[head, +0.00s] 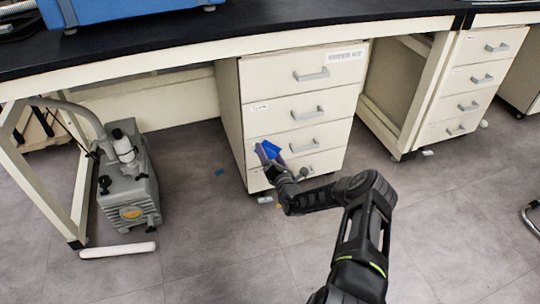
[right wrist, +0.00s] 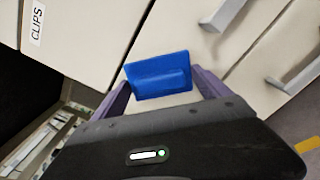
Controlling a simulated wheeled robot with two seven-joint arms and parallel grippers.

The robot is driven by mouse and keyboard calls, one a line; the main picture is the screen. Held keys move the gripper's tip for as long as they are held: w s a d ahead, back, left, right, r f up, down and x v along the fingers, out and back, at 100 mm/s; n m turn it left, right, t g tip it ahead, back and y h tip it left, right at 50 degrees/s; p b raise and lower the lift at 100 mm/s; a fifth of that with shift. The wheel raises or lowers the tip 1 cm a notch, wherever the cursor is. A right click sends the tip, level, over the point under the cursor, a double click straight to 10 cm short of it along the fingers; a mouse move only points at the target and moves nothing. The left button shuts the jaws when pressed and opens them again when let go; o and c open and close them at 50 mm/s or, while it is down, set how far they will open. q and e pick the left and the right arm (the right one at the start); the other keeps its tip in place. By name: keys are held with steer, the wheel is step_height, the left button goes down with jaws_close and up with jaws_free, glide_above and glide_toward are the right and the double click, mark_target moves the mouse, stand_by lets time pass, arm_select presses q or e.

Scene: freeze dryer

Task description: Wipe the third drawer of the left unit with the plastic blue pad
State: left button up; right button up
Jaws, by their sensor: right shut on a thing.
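The left unit (head: 262,88) is a cream cabinet with a stack of drawers under the bench. Its third drawer (head: 322,139) is closed and has a grey handle. My right gripper (head: 268,152) is at the lower left of this drawer front. It is shut on the blue pad (head: 272,147), which also shows in the right wrist view (right wrist: 158,72) between the purple fingers (right wrist: 161,88). The pad faces the drawer front. I cannot tell whether it touches. My arm and gripper hide part of the lower drawers. My left gripper is not in view.
A second drawer unit (head: 470,83) stands to the right. A grey pump (head: 130,185) stands on the floor at left, with a white cylinder (head: 118,250) in front. The black benchtop (head: 250,28) overhangs the drawers. The floor in front is mostly clear.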

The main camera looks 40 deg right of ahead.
steer(key=a+p, duration=0.1)
steer(key=a, duration=0.1)
steer(key=w+a, duration=0.1)
steer(key=a, duration=0.1)
steer(key=shift+w+p, duration=0.15)
steer(key=shift+p, duration=0.2)
steer(key=p+v, duration=0.4)
steer(key=v, duration=0.2)
stand_by(0.4)
